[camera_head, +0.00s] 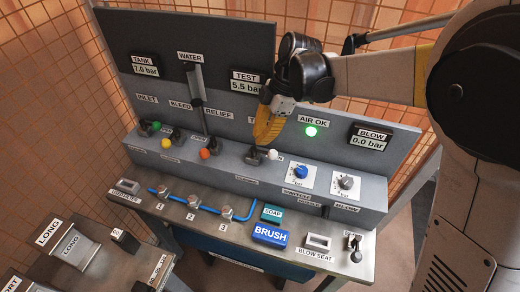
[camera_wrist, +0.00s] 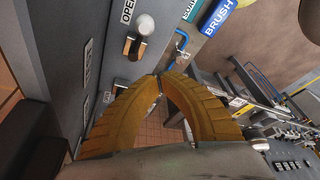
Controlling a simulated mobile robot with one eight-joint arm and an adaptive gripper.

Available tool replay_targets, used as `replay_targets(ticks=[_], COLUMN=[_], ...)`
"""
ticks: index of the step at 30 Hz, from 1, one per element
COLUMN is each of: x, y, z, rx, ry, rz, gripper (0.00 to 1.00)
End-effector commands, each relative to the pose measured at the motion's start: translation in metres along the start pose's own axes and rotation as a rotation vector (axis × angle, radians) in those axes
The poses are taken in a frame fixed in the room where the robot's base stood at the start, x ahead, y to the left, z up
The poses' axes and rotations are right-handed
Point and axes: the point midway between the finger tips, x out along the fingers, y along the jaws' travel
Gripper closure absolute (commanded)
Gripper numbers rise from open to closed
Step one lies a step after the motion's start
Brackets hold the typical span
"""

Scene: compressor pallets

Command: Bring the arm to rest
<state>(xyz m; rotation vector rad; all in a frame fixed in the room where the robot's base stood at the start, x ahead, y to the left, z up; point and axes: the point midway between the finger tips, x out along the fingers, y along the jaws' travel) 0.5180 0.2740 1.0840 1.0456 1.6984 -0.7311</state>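My arm (camera_head: 380,78) reaches in from the right in the head view. My gripper (camera_head: 268,130) hangs with its yellow fingers pointing down in front of the panel, above the white-knobbed lever (camera_head: 272,154). In the wrist view the ribbed fingers of my gripper (camera_wrist: 160,77) curve together and their tips appear to meet. No object shows between them. The white knob (camera_wrist: 145,24) is beyond the fingertips there, apart from them, beside an "OPEN" label.
The grey back panel (camera_head: 190,48) stands close behind my gripper. Green, yellow and orange knobbed valves line the ledge to the left. Blue and grey dials (camera_head: 300,172) are at right. The bench front holds a blue BRUSH block (camera_head: 271,235) and a SOAP block (camera_head: 271,213).

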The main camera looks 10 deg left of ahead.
Motion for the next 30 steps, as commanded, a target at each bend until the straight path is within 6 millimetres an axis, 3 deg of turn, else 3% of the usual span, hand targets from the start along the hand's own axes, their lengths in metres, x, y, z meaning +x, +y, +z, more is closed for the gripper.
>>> replay_targets(ticks=[3, 9, 14, 17, 24, 30], x=[-0.014, -0.019, -0.029, -0.048, -0.089, -0.095], y=[0.004, 0.005, -0.005, -0.026, -0.108, -0.183], z=[-0.002, -0.002, 0.006, 0.022, 0.075, 0.115], rx=[0.001, 0.001, 0.088, 0.259, 0.846, 1.31], ry=[0.0, 0.0, -0.017, -0.046, -0.082, -0.027], rz=[0.0, 0.0, 0.033, 0.101, 0.37, 0.627], gripper=[1.0, 1.0, 1.0, 1.0, 1.0, 1.0])
